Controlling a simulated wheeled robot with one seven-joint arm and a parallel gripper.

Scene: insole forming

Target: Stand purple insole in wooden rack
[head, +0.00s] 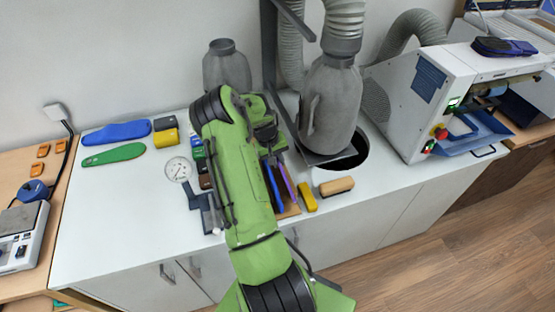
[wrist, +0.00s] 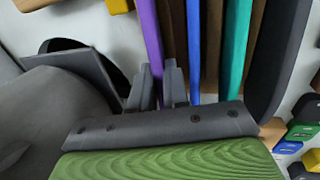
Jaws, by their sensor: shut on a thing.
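The purple insole (wrist: 149,35) stands on edge in the wrist view, its near end between the two fingers of my gripper (wrist: 160,78), which is shut on it. It lies in line with the wooden rack (wrist: 215,40), beside the rack's brown dividers. I cannot tell if its lower edge rests in a slot. A blue insole (wrist: 194,50) and a teal insole (wrist: 236,45) stand in the rack to its right. In the head view, a purple strip (head: 289,182) shows over the rack (head: 291,211), below my gripper (head: 271,146); my arm hides part of the rack.
A blue insole (head: 116,132) and a green insole (head: 113,154) lie flat at the left. A dial gauge (head: 178,169) and small coloured blocks stand left of my arm. A yellow block (head: 307,197), tan brush (head: 337,187) and grey dust collector (head: 330,110) are close on the right.

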